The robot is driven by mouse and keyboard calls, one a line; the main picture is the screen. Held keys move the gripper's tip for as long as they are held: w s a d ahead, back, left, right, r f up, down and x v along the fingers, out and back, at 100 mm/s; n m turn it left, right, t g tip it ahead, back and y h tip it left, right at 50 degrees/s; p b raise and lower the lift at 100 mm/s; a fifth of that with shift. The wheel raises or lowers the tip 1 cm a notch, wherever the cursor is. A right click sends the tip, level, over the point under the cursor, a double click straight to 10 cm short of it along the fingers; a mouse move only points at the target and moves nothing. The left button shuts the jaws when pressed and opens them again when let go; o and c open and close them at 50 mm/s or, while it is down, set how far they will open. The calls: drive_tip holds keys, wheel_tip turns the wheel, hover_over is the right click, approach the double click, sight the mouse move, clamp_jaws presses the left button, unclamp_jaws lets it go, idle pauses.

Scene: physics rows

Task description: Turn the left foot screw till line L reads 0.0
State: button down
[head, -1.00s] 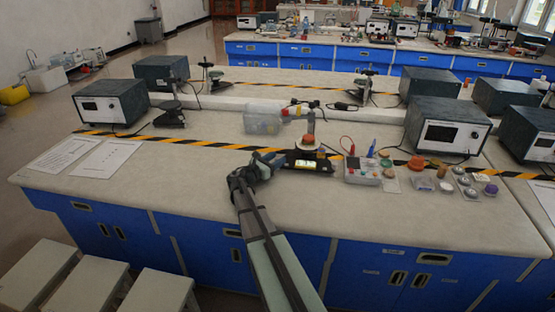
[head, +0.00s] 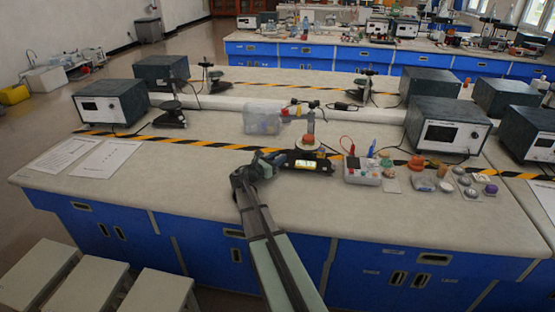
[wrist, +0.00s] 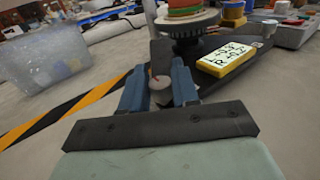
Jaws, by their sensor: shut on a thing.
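The levelling device is a dark base with a lit yellow display (head: 306,164). In the wrist view the display (wrist: 227,57) shows an L line above an R line, both with plus signs; the digits are too small to read surely. My gripper (head: 266,164) is at the left end of the base. A round stage (wrist: 188,22) stands behind.
A clear plastic bin (head: 262,122) stands behind the device, left of it. Striped tape (head: 200,143) crosses the bench behind my gripper. The bench front left is clear except for paper sheets (head: 107,158).

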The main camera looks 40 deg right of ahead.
drive_tip(key=shift+s+n+t, duration=0.15)
drive_tip(key=shift+n+t, duration=0.15)
drive_tip(key=shift+t, duration=0.2)
drive_tip(key=n+t+y, duration=0.1)
drive_tip(key=n+t, duration=0.1)
drive_tip(key=t, duration=0.2)
drive_tip(key=shift+s+n+y, duration=0.1)
drive_tip(key=shift+n+y, duration=0.3)
drive_tip(key=shift+n+t+y, duration=1.4)
drive_tip(key=shift+n+t, duration=0.2)
drive_tip(key=shift+t, duration=0.5)
drive_tip(key=shift+w+n+t+y, duration=0.2)
drive_tip(key=shift+n+t+y, duration=1.05)
drive_tip(key=shift+y, duration=0.35)
drive_tip(key=c, duration=1)
unclamp_jaws()
drive_tip(key=v, duration=1.3)
drive_tip(key=shift+s+a, duration=0.25)
drive_tip(key=shift+s, duration=0.05)
drive_tip(key=shift+o, duration=0.3)
